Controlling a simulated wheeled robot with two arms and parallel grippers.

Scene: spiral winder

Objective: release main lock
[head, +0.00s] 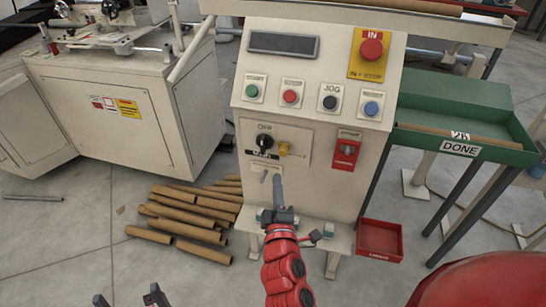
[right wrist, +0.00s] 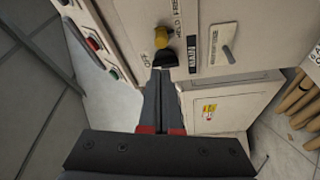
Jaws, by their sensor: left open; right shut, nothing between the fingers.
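The main switch panel on the beige control cabinet carries a black rotary knob (head: 264,140) near an "OFF" label. A small yellow lock (head: 284,149) sits just right of the knob. In the right wrist view the yellow lock (right wrist: 161,38) shows above the black knob (right wrist: 165,59), straight ahead of the fingers. My right gripper (head: 278,181) is shut and empty, its tip just below the panel. In the right wrist view its fingertips (right wrist: 160,75) reach close to the knob; I cannot tell whether they touch. My left gripper (head: 128,297) is open and empty at the bottom edge.
Above are several push buttons and a red emergency stop (head: 371,50). A red switch box (head: 346,150) sits right of the panel. A red tray (head: 380,238) is low at the right, beside the green "DONE" trough (head: 450,140). Several brown tubes (head: 190,212) lie on the floor left.

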